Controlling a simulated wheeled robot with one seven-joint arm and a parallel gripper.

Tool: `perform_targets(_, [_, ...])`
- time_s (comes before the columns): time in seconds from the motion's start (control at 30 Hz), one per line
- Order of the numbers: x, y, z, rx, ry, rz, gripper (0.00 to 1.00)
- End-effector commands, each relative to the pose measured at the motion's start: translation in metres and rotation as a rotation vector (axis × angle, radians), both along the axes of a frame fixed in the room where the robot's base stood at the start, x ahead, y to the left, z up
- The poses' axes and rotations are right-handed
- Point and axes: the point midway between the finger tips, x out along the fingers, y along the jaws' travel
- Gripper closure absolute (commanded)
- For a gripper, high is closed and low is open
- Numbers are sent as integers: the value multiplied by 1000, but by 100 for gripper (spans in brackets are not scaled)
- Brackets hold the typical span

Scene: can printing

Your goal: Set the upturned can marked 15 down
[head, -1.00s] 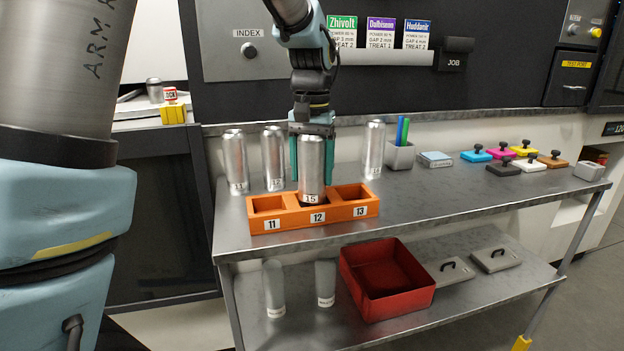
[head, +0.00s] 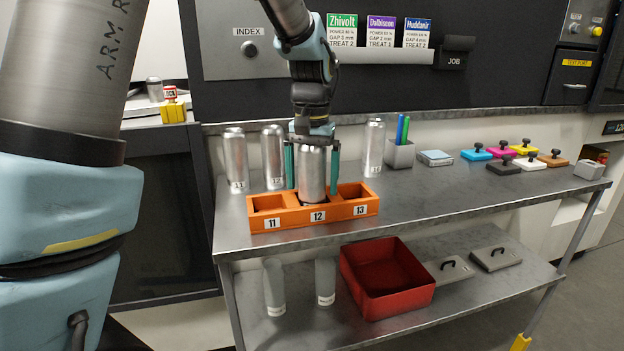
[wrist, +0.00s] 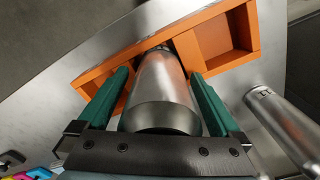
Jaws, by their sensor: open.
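The silver can (head: 312,172) stands upright in the middle compartment, marked 12, of the orange rack (head: 292,219). Its lower end is hidden inside the rack, and its 15 label does not show now. My gripper (head: 312,166) is open, with one teal finger on each side of the can. In the wrist view the can (wrist: 160,88) lies between the spread fingers of my gripper (wrist: 158,90), its near end close to the palm. The compartments marked 11 and 13 of the rack are empty.
Silver cans stand behind the rack at left (head: 236,160), beside it (head: 272,157) and at right (head: 374,150). A pen cup (head: 399,155) and several coloured stamps are farther right.

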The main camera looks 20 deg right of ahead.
Motion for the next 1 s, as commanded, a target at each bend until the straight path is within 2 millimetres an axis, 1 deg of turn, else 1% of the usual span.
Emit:
perform_targets(0.13, [0,0,7,-2,-2,0,0])
perform_targets(0.23, [1,-1,20,-3,-2,0,0])
perform_targets(0.5, [1,-1,77,-4,-3,0,0])
perform_targets(0.6, [1,-1,95,-3,-2,0,0])
perform_targets(0.7, [1,-1,109,-2,-2,0,0])
perform_targets(0.83, [1,-1,120,-1,-1,0,0])
perform_targets(1.0, [0,0,123,0,0,0,0])
